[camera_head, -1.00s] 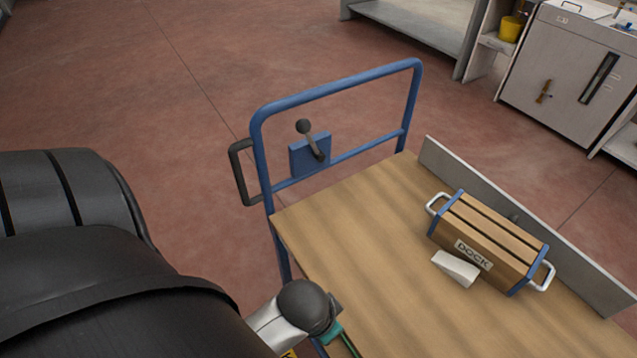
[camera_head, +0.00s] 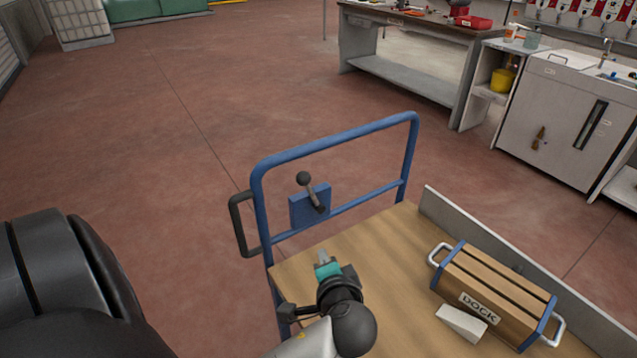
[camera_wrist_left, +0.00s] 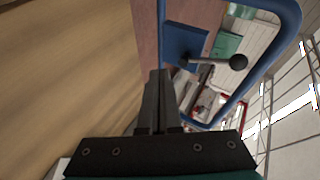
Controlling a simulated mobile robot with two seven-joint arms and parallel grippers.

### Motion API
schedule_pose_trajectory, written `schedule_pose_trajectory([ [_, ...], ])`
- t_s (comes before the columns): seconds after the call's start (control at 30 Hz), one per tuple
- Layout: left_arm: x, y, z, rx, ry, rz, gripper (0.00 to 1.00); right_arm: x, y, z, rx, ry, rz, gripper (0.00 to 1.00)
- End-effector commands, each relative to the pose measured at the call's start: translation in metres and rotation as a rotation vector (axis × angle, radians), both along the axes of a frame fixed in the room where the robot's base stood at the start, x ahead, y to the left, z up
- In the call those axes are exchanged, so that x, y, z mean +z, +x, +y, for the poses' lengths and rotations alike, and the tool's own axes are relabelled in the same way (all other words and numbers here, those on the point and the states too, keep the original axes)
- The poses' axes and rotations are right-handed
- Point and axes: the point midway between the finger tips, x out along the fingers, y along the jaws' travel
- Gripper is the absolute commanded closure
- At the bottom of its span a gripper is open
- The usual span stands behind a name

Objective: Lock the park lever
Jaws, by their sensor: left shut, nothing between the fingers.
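The park lever (camera_head: 311,193) is a dark grey arm with a round black knob, mounted on a blue plate (camera_head: 297,212) in the blue cart handle frame (camera_head: 333,142). Its knob points up and slightly left. In the left wrist view the lever (camera_wrist_left: 214,62) lies beyond the fingertips, to the right. My left gripper (camera_head: 322,256) is shut and empty, below the plate and apart from it, over the cart's near left corner. Its closed fingers (camera_wrist_left: 159,85) show in the left wrist view. My right gripper is not in view.
The wooden cart deck (camera_head: 385,265) carries a slatted box marked DOCK (camera_head: 495,292) and a white wedge (camera_head: 462,321). A grey board (camera_head: 520,258) edges the deck's right side. A dark grab handle (camera_head: 238,226) sticks out left of the frame. Open floor surrounds the cart's left and far sides.

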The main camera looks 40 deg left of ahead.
Motion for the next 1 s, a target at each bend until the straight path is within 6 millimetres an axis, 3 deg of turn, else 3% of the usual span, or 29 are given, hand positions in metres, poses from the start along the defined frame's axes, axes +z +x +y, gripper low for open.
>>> schedule_pose_trajectory([
  [0.2,0.042,0.040,0.012,-0.047,0.297,-0.079,1.00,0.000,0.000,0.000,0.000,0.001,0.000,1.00],
  [0.4,0.071,0.061,0.012,-0.078,0.484,-0.120,1.00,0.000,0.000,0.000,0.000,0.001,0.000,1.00],
  [0.6,0.082,0.068,0.011,-0.089,0.552,-0.135,1.00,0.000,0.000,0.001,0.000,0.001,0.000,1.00],
  [1.0,0.082,0.070,0.013,-0.089,0.553,-0.135,1.00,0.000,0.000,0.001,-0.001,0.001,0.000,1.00],
])
